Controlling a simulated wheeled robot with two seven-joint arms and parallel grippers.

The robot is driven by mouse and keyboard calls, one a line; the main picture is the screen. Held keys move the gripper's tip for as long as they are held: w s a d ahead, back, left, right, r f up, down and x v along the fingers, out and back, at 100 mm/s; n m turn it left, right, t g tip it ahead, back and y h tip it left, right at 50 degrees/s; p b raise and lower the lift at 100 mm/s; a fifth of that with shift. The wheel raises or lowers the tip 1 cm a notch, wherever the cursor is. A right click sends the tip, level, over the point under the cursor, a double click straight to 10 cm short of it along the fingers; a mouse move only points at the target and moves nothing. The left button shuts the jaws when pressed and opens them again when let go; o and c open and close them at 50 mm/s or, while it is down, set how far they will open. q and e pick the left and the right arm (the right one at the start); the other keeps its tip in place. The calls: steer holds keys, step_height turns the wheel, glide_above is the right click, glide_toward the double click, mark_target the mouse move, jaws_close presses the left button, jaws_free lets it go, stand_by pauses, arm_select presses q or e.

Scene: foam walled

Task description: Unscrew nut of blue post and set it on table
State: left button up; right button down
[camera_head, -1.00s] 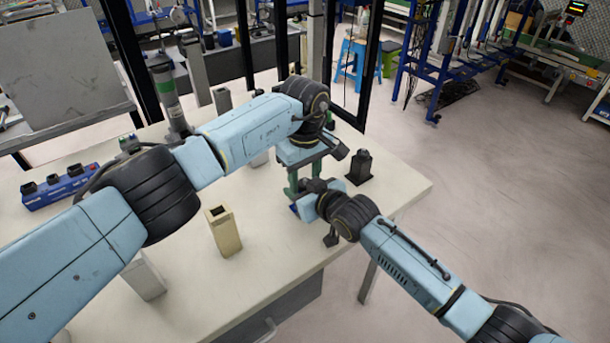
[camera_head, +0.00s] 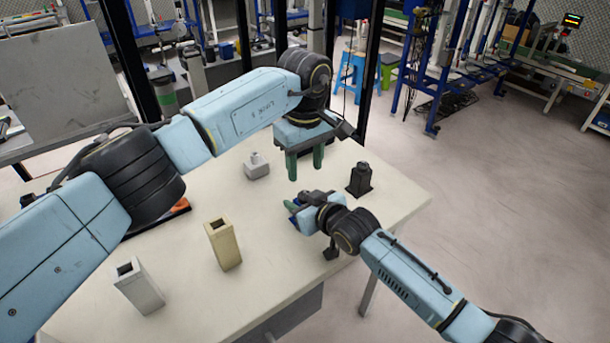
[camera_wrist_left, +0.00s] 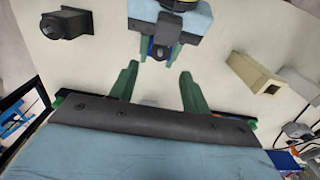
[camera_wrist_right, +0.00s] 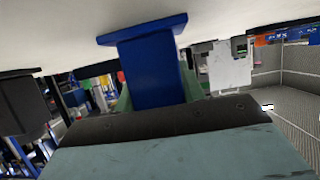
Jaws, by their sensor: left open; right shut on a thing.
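The blue post (camera_wrist_right: 152,70) has a wide square base (camera_wrist_right: 143,28) at the white table top. In the head view only a bit of the blue post (camera_head: 293,207) shows. My right gripper (camera_head: 297,208) is shut around it from the side, and its green fingers also show in the right wrist view (camera_wrist_right: 157,92). My left gripper (camera_head: 305,172) is open above and behind the right one, apart from the post. In the left wrist view the space between its fingertips (camera_wrist_left: 158,72) is empty, with the post's dark blue top (camera_wrist_left: 156,51) beyond. I cannot make out the nut clearly.
A black post (camera_head: 360,181) stands right of my grippers. A small grey post (camera_head: 256,167) stands behind left. A beige post (camera_head: 222,246) and a whitish post (camera_head: 138,287) stand front left. An orange item (camera_head: 181,206) is partly behind my left arm. The table middle is clear.

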mark_target(305, 192)
arm_select(q)
steer(key=shift+f, duration=3.65)
steer(key=c, duration=1)
steer(key=o, duration=1.1)
steer(key=shift+r, duration=0.1)
steer(key=shift+r, duration=2.2)
arm_select(e)
steer(key=c, duration=0.8)
jaws_free()
steer(key=shift+o, duration=0.2)
